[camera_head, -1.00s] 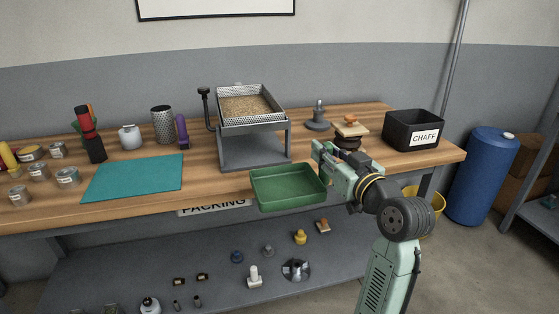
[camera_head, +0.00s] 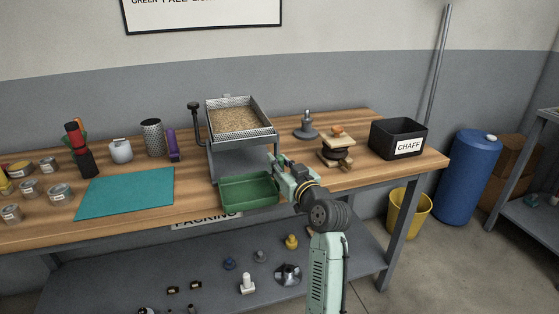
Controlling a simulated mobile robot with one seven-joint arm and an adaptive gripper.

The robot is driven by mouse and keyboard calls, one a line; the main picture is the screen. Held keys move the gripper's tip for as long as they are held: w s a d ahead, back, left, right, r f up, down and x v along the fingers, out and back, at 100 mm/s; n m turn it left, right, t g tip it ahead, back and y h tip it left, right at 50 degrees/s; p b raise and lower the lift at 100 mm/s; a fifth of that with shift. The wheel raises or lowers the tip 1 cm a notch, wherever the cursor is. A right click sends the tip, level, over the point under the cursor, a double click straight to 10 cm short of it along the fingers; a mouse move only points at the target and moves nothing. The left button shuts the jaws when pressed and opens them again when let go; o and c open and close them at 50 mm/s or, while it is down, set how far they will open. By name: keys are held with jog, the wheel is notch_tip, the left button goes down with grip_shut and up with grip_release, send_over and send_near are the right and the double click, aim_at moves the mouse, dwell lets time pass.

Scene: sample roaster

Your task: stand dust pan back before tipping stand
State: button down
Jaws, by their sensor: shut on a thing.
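The green dust pan (camera_head: 234,200) is a shallow open tray at the table's front edge, in front of the tipping stand. No contents show in it. The grey tipping stand (camera_head: 229,163) carries a perforated metal tray (camera_head: 268,133) of light brown beans or grain. A black-knobbed lever (camera_head: 195,121) rises at its left. My gripper (camera_head: 277,168) is shut on the dust pan at its right rear side. The fingertips are partly hidden. The pan's back edge is close to the stand's foot; I cannot tell whether they touch or whether the pan rests on the table.
A teal mat (camera_head: 126,193) lies left of the pan. Right are a wooden-topped tamper-like object (camera_head: 337,147), a grey weight-like piece (camera_head: 306,127) and the black CHAFF bin (camera_head: 383,139). Cans and bottles stand at the far left. The table (camera_head: 377,178) is clear at front right.

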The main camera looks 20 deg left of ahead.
jog(key=shift+f, duration=0.1)
jog(key=c, duration=1.4)
grip_release()
jog(key=shift+r, duration=0.25)
jog(key=b+v, duration=0.3)
jog(key=v, duration=0.9)
jog(key=shift+f, duration=0.1)
